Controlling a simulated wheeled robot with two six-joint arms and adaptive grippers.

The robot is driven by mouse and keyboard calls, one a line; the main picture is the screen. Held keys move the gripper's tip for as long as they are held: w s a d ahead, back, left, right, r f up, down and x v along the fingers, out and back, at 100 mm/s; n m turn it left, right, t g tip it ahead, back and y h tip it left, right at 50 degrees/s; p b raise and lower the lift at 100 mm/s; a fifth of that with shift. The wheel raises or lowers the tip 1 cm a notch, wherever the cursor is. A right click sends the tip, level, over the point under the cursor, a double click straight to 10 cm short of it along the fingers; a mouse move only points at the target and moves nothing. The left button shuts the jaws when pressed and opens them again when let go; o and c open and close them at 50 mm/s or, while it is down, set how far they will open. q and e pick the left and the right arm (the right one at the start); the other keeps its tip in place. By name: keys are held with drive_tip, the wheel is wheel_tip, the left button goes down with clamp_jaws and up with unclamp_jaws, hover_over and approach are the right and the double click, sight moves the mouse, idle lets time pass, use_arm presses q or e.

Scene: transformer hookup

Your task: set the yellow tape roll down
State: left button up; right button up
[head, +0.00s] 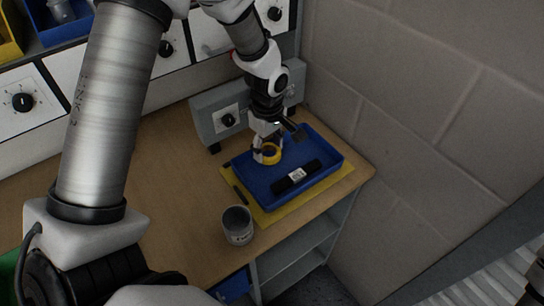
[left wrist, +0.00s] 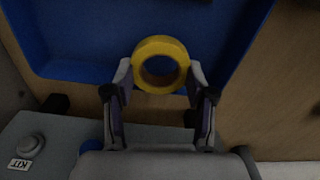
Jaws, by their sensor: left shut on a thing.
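The yellow tape roll (head: 268,155) is between the fingers of my left gripper (head: 266,146), over the left back part of a blue tray (head: 318,184). In the left wrist view the yellow tape roll (left wrist: 161,45) shows as a ring, with a finger of my left gripper (left wrist: 161,80) on each side. The gripper is shut on it. Behind the roll are the blue tray's floor and wall (left wrist: 90,72). I cannot tell whether the roll touches the tray.
A black item with a white label (head: 297,176) lies in the tray. The tray stands on a yellow mat (head: 268,217). A grey cup (head: 237,226) stands near the bench's front edge. A grey box with a dial (head: 222,121) is behind the tray. Open wood lies left.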

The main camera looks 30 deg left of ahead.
use_arm(q)
drive_tip(key=shift+s+f, duration=0.15)
drive_tip(key=shift+f, duration=1.75)
drive_tip(key=o, duration=1.3)
drive_tip(key=shift+c, duration=0.2)
wheel_tip(320, 180, up, 12)
drive_tip(key=shift+r+b, duration=0.15)
drive_tip(key=shift+b, duration=0.2)
